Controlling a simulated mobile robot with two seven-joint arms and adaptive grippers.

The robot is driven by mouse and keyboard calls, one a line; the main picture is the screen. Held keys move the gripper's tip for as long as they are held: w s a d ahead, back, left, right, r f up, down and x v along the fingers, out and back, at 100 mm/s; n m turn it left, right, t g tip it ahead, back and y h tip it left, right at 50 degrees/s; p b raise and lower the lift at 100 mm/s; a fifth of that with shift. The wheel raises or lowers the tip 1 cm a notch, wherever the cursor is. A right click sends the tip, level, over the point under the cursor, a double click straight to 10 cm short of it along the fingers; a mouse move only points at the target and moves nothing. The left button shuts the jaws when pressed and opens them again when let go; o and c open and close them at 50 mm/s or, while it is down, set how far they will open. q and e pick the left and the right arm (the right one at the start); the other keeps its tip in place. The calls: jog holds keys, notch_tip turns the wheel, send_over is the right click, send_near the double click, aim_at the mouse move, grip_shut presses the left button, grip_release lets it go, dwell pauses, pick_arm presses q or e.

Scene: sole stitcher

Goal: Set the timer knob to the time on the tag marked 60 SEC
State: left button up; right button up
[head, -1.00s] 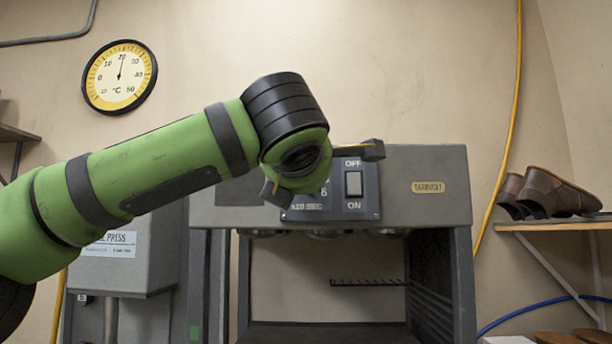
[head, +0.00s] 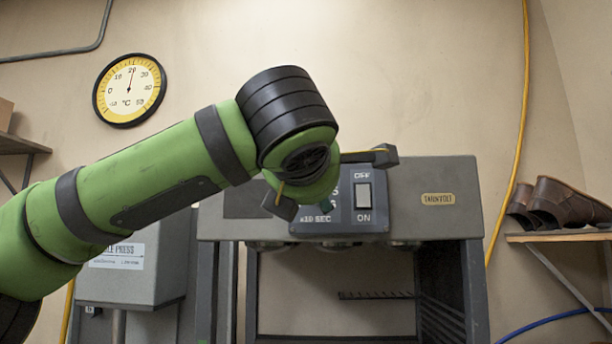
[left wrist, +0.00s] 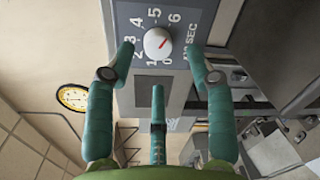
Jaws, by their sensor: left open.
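The timer knob (left wrist: 158,42) is a round white dial with a red pointer line, on a grey panel (left wrist: 205,12) numbered 0 to 6 and marked x10 SEC. The pointer slants up and right, on the 6 side. My left gripper (left wrist: 159,54) is open, its teal fingers spread to the left, right and below the knob; I cannot tell whether any touches it. In the head view my left gripper (head: 335,180) is in front of the panel (head: 346,214) and hides the knob. No tag marked 60 SEC is readable. My right gripper is not in view.
An OFF/ON switch (head: 364,195) sits just right of the gripper on the machine (head: 440,222). A grey press box (head: 150,255) stands to the left. Brown shoes (head: 555,203) rest on a shelf at right. A round thermometer (head: 130,90) hangs on the wall.

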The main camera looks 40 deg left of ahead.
pick_arm(q)
jog(key=v, duration=0.8)
jog(key=shift+s, duration=0.35)
